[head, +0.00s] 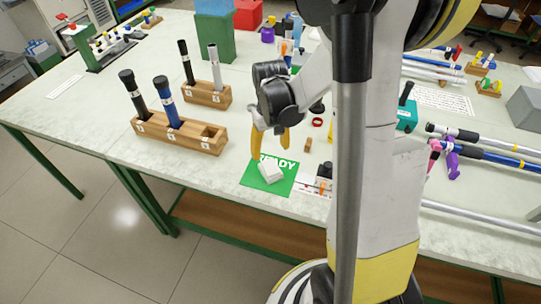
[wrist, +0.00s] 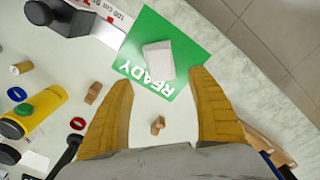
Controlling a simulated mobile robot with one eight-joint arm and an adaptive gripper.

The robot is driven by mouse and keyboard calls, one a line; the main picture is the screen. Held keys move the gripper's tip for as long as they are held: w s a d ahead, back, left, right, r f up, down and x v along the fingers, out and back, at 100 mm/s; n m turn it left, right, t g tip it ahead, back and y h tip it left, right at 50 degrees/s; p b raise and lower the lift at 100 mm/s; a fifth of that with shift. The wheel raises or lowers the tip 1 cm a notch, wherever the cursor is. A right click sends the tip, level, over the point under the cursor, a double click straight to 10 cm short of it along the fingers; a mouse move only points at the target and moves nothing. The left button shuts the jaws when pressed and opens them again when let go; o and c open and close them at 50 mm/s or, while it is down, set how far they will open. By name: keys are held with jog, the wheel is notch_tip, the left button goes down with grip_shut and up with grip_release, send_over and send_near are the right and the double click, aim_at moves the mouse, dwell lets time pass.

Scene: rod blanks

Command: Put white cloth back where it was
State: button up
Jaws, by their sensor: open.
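The white cloth (head: 269,170) is a small folded white block lying on the green READY mat (head: 252,183) near the table's front edge. In the wrist view the cloth (wrist: 158,60) lies across the middle of the green mat (wrist: 183,92), just beyond the fingertips. My gripper (head: 270,146) hangs above the back edge of the mat with its yellow fingers apart. In the wrist view my gripper (wrist: 163,85) is open and empty, and the cloth is not between its fingers.
A wooden block rack (head: 180,135) with black and blue rods stands left of the mat. A second rack (head: 207,94) stands behind it. A small wooden block (head: 307,145) lies right of my gripper. Long rods (head: 490,150) lie at the right.

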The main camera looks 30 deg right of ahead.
jog(key=s+a+r+t, duration=0.3)
jog(key=s+a+r, duration=0.2)
jog(key=r, duration=0.3)
jog(key=s+a+r+n+t, duration=0.1)
jog(key=s+a+r+t, duration=0.3)
jog(key=a+r, duration=0.4)
jog(key=shift+s+a+r, duration=0.2)
jog(key=shift+s+r, duration=0.4)
jog(key=shift+s, duration=0.25)
